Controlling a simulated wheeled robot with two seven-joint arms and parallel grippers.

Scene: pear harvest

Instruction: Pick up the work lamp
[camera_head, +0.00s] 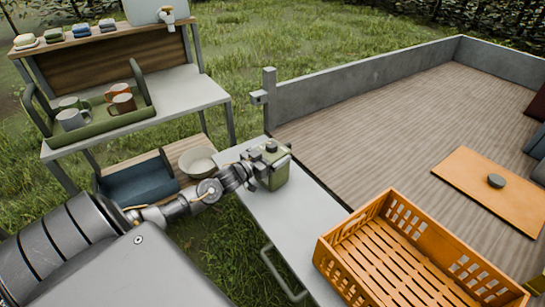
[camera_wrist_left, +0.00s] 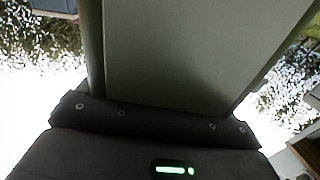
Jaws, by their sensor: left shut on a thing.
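In the left wrist view a large, plain grey-green surface (camera_wrist_left: 175,50), likely the lamp's side, fills the middle very close up. My right gripper is not in view.
An orange slatted crate (camera_head: 335,250) stands at the right on the grey table (camera_head: 300,215). A shelf rack at the left holds a green tray (camera_head: 140,118) with several mugs, a blue bin (camera_head: 138,182) and a pale bowl (camera_head: 198,162). A low-walled wooden trailer bed (camera_head: 390,120) lies behind.

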